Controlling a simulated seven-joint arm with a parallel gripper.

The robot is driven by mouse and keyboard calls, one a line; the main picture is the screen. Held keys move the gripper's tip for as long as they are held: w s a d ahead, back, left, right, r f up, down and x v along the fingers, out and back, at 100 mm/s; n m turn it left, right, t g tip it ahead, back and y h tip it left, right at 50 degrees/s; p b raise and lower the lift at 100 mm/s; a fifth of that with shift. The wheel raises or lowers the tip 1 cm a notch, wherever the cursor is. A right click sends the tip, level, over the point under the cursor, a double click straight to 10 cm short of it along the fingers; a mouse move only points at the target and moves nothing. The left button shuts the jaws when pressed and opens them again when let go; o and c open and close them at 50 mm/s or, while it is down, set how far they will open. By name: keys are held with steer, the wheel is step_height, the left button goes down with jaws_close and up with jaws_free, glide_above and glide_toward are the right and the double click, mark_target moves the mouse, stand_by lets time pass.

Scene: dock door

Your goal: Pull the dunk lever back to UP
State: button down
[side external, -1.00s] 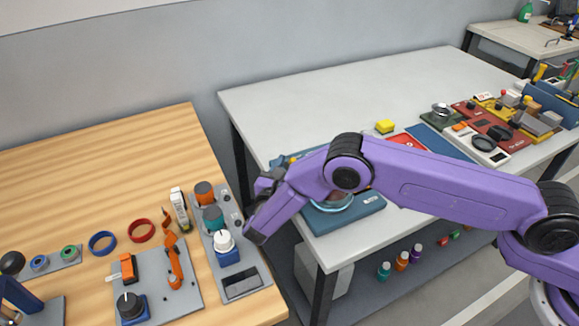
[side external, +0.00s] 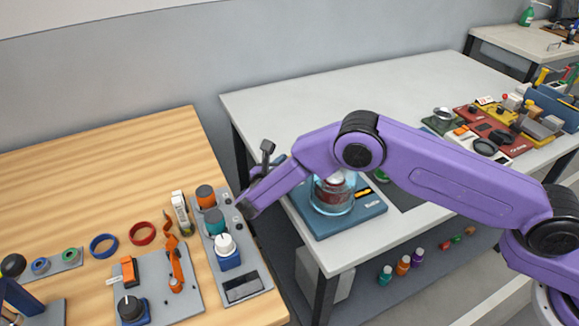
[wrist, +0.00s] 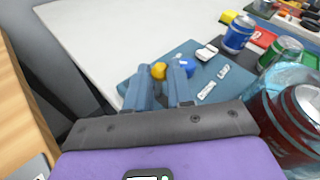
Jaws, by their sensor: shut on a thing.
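The dunk station's blue base (side external: 340,226) stands on the near left corner of the white table. It also shows in the wrist view (wrist: 205,112). A round yellow knob (wrist: 158,71), which I take for the dunk lever's end, sits between the tips of my gripper (wrist: 160,80), which is shut on it. The lever's shaft and its pivot are hidden by the fingers. In the side view my gripper (side external: 266,160) is beyond the base's left end, and the lever is hidden there. A clear tank (side external: 333,195) on the base has a red can (wrist: 303,108) in it.
A blue knob (wrist: 187,66) is just right of the yellow one. A blue can (wrist: 238,34) and a green can (wrist: 281,52) stand nearby. The wooden table (side external: 90,180) with its tools lies left, across a gap. The white table's back is clear.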

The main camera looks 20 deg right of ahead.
steer(key=shift+w+a+r+n+g+y, duration=0.1)
steer(key=shift+w+n+g+y, duration=0.5)
steer(key=shift+w+n+g, duration=0.55)
steer(key=shift+g, duration=0.35)
steer(key=c, duration=1)
jaws_free()
steer(key=v, duration=1.7)
steer(key=shift+s, duration=0.2)
